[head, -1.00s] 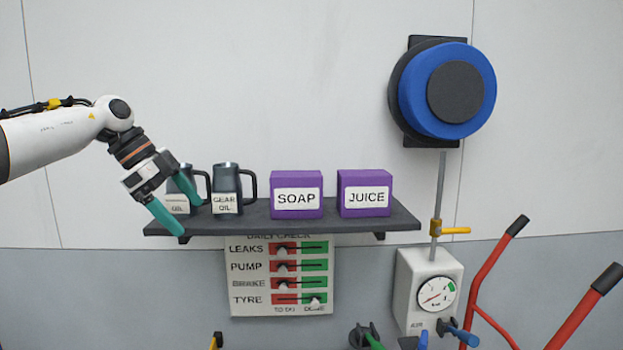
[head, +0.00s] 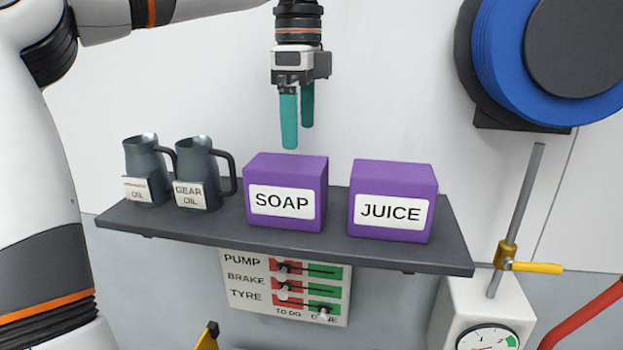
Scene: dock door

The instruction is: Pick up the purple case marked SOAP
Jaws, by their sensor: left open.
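The purple case marked SOAP (head: 286,176) stands upright on the dark wall shelf (head: 400,257), its white label facing me. My left gripper (head: 298,138) points straight down just above the case, near its top. Its two teal fingers are apart with nothing between them. One finger stands partly in front of the other, and they do not appear to touch the case. My right gripper is not in view.
A like purple case marked JUICE (head: 391,172) stands close on the right, with a narrow gap between. On the left are a GEAR OIL jug (head: 196,162) and another oil jug (head: 145,160). A blue reel (head: 500,60) hangs at upper right.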

